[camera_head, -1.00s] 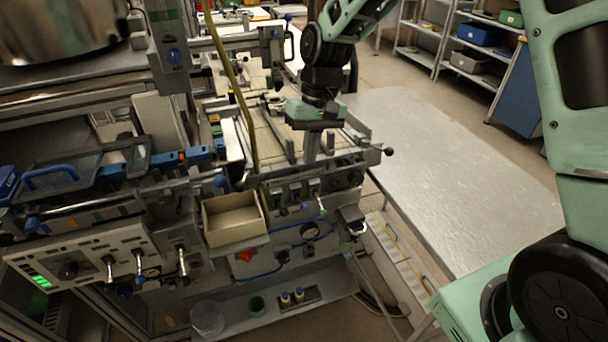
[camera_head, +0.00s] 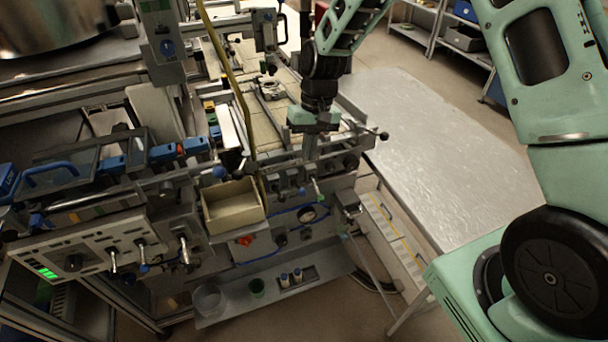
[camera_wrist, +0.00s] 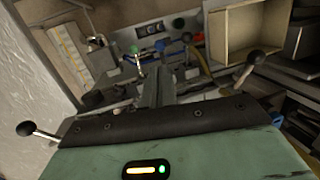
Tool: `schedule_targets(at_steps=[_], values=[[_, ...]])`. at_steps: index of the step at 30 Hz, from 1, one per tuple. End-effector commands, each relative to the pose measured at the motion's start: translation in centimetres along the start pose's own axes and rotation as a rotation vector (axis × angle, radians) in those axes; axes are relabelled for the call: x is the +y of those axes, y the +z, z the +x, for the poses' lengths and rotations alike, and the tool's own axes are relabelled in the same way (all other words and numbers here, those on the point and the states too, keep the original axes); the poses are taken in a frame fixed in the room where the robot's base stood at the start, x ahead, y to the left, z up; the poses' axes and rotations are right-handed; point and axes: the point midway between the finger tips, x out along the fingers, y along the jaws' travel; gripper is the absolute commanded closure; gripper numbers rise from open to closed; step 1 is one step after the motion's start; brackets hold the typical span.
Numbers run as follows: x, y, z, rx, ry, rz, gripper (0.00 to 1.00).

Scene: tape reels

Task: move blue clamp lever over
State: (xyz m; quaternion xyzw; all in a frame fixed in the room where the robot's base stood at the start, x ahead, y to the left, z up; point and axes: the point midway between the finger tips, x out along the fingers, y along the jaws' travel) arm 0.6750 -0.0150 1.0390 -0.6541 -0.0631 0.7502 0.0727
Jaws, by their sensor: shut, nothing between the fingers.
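In the head view my gripper (camera_head: 310,152) hangs at the front edge of the bench machine, above the panel levers. The fingers appear apart from the blue-tipped lever.
A beige open bin (camera_head: 232,206) sits left of the panel levers. A black ball-ended lever (camera_head: 384,135) juts out at the machine's right, close to my gripper. A yellow hose (camera_head: 232,80) rises left of my arm. A bare metal table (camera_head: 450,160) is at right.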

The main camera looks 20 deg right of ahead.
Motion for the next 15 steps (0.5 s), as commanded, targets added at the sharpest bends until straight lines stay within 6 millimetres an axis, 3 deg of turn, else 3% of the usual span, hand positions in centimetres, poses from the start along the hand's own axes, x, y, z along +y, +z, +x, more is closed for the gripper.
schedule_targets(at_steps=[7,15], values=[[0.0,0.2,4.8,-0.005,0.001,0.0,1.0],[0.0,0.0,7.8,-0.001,0.001,-0.001,1.0]])
